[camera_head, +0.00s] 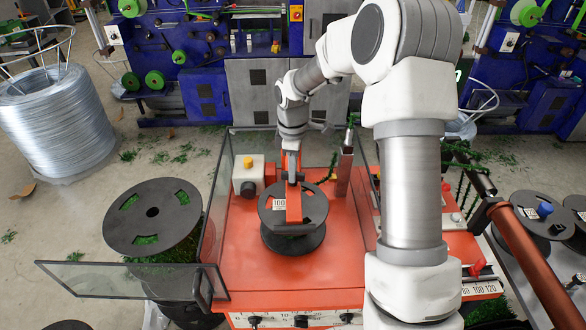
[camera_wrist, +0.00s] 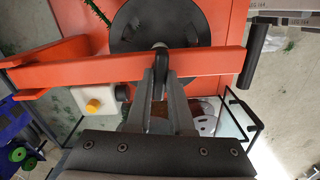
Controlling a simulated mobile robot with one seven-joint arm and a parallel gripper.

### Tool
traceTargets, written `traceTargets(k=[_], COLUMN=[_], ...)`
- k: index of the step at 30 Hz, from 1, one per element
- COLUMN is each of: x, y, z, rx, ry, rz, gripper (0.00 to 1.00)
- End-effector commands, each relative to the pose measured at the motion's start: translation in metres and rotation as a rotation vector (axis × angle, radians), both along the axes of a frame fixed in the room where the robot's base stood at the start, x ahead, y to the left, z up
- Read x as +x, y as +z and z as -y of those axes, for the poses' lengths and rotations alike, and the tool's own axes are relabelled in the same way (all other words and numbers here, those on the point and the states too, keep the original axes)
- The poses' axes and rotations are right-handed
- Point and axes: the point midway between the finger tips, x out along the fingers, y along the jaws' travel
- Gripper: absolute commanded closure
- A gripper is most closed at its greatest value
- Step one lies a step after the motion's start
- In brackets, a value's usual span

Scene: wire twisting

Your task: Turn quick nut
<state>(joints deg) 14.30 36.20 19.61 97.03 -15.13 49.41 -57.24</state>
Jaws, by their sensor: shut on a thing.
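A black spool (camera_head: 276,236) sits on the orange machine (camera_head: 240,255) behind an orange bar (camera_head: 293,207). In the wrist view the bar (camera_wrist: 215,62) runs across the spool's disc (camera_wrist: 185,20). A black handle (camera_wrist: 250,60) is at its right end. My gripper (camera_head: 291,180) is over the bar and spool. In the wrist view my gripper's fingers (camera_wrist: 160,50) come together in front of the bar, close to the spool's centre. They are shut on a small greyish part, apparently the quick nut (camera_wrist: 160,45), mostly hidden by the fingertips.
A white box with a yellow button (camera_head: 248,163) stands left of the spool. Clear panels (camera_head: 130,280) edge the machine's left side. A larger black spool (camera_head: 152,240) stands outside at left. A red post (camera_head: 344,172) rises right of my gripper.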

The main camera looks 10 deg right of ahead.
Motion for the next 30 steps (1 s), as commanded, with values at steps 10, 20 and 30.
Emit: traceTargets(k=[10,20,30], x=[0.0005,0.0006,0.0002], y=[0.0005,0.0004,0.0001], z=[0.0002,0.0002,0.0001], rx=[-0.001,-0.001,0.0], ry=[0.058,0.058,0.058], rz=[0.002,0.002,0.001], gripper=[1.0,1.0,0.5])
